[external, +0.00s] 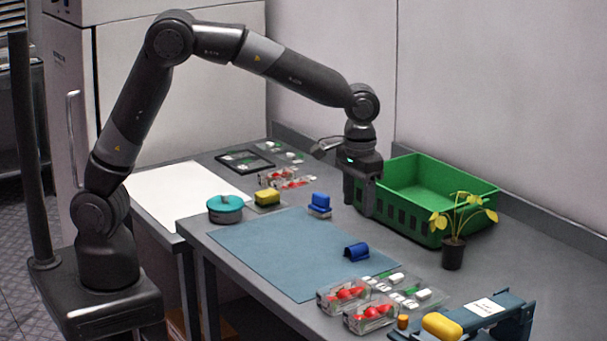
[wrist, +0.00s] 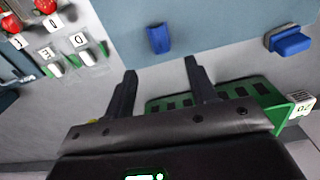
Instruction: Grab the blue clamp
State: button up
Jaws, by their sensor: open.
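Two blue objects are in view, and I cannot tell for certain which is the clamp. A small blue piece with a rounded top (external: 356,252) lies on the blue-grey mat near its right edge; it shows in the wrist view (wrist: 159,39) beyond my fingertips. A blue block on a flat base (external: 320,203) stands at the mat's back edge, and in the wrist view (wrist: 290,41) it is at the upper right. My gripper (external: 357,207) points down beside the green crate, fingers apart and empty. The wrist view (wrist: 160,70) shows nothing between them.
The green crate (external: 465,207) stands right of my gripper, with a potted plant (external: 453,253) in front. Berry boxes (external: 343,295) lie at the mat's front right. A teal round container (external: 225,208) and a yellow block (external: 267,196) are at left. Most of the mat (external: 280,250) is clear.

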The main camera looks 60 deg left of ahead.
aim_at(359, 248)
notch_tip(359, 248, down, 11)
jog(key=shift+d+r, duration=0.1)
dwell(0.5)
jog(key=shift+c, duration=0.5)
jog(key=c, duration=0.8)
